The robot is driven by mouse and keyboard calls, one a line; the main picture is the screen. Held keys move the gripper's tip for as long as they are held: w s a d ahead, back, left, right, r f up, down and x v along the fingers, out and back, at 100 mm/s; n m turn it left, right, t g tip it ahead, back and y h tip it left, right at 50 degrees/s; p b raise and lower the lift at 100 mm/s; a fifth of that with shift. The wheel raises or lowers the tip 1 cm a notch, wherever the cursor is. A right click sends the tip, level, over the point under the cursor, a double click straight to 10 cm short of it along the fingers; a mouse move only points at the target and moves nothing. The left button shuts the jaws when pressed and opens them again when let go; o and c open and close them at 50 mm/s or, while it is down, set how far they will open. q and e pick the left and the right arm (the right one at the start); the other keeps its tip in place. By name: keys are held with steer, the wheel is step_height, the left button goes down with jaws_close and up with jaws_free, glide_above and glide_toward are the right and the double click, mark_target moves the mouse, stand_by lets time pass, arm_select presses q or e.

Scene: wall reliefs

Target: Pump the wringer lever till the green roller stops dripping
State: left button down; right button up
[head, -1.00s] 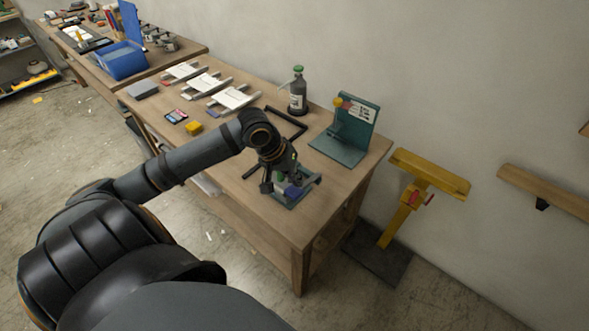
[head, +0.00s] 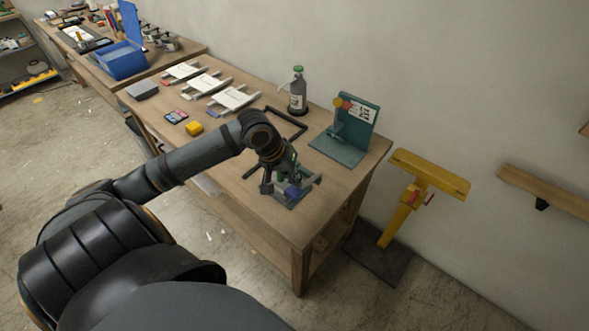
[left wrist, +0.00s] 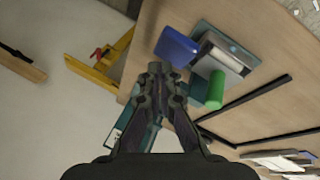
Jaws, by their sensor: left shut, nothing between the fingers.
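The wringer is a small device on a teal-grey base (head: 287,203) near the table's front right corner. Its green roller (left wrist: 215,90) lies to the right of my gripper in the left wrist view. A blue paddle-like part (left wrist: 177,47) sits just beyond the fingertips; I cannot tell if it is the lever or whether they touch it. In the head view the blue part (head: 293,193) shows just right of my left gripper (head: 268,188), which partly hides the wringer. My left gripper (left wrist: 160,70) is shut and empty. No drips can be made out. My right gripper is not in view.
A teal stand (head: 345,135) stands behind the wringer, with a grey bottle (head: 298,95) to its left. A yellow post stand (head: 408,205) stands off the table's right end.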

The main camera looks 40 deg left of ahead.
mark_target(289, 192)
arm_select(q)
steer(key=shift+s+f, duration=0.1)
steer(key=shift+f, duration=0.2)
steer(key=shift+s+f+b, duration=0.15)
steer(key=shift+s+f, duration=0.05)
steer(key=shift+f, duration=0.6)
steer(key=shift+s+f+b, duration=0.1)
steer(key=shift+s+f, duration=0.15)
steer(key=shift+f, duration=0.6)
steer(key=shift+s+f+b, duration=0.15)
steer(key=shift+s+f, duration=0.05)
steer(key=shift+f, duration=0.6)
stand_by(1.9)
stand_by(0.5)
steer(key=shift+w+r+p, duration=0.25)
steer(key=shift+r+p, duration=0.35)
steer(key=shift+r, duration=0.35)
steer(key=shift+w+r+p, duration=0.25)
steer(key=shift+r+p, duration=0.4)
steer(key=shift+r, duration=0.3)
steer(key=shift+w+r+p, duration=0.25)
steer(key=shift+r+p, duration=0.35)
steer(key=shift+r, duration=0.35)
steer(key=r+p, duration=0.2)
steer(key=w+r+p, duration=0.1)
steer(key=r+p, duration=0.1)
steer(key=r, duration=0.1)
steer(key=shift+w+d, duration=0.1)
steer(key=shift+w, duration=0.05)
steer(key=shift+f, duration=0.1)
